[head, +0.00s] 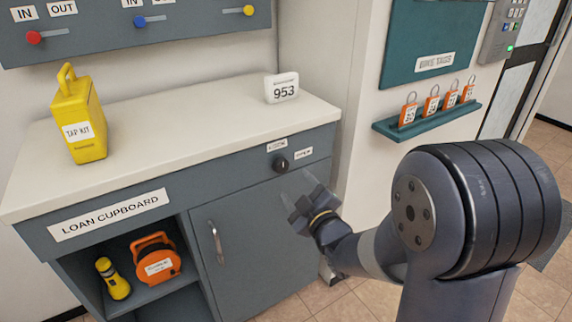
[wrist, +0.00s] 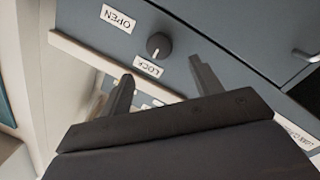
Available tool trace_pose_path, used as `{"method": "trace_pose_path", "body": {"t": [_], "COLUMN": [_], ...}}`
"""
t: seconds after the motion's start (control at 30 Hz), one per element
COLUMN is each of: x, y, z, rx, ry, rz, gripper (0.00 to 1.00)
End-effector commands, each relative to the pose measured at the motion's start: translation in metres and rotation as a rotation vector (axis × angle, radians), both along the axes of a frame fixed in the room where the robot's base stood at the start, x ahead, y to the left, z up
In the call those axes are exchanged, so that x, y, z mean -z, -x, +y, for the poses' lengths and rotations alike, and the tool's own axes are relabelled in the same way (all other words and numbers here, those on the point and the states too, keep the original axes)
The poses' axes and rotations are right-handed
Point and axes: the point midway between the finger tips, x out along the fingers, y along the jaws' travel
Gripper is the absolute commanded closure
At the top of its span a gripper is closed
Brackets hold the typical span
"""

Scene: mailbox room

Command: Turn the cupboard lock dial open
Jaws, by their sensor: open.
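The cupboard lock dial (head: 281,163) is a small dark round knob on the grey front panel, under the right end of the worktop. It also shows in the wrist view (wrist: 158,46), between an OPEN label (wrist: 118,18) and a LOCK label (wrist: 149,67). A small pale mark on it seems to face the LOCK label. My gripper (head: 301,202) is open and empty, in front of the cupboard, below and to the right of the dial. In the wrist view the dial lies beyond the gap between the fingertips (wrist: 161,70), apart from both.
The loan cupboard door (head: 255,240) is shut, with a metal handle (head: 216,243). A yellow tap kit (head: 78,125) and a 953 sign (head: 282,88) stand on the worktop (head: 180,125). A teal shelf with several orange padlocks (head: 408,115) juts from the wall at right.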

Motion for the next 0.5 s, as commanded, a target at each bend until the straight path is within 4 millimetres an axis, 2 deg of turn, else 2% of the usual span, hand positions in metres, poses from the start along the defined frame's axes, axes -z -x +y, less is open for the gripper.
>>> {"method": "trace_pose_path", "body": {"t": [0.3,0.5], "x": [0.001,0.001], "y": [-0.053,-0.072], "z": [0.026,0.035], "rx": [0.001,0.001], "ry": [-0.001,-0.001], "rz": [0.002,0.003], "gripper": [0.39,0.39]}}
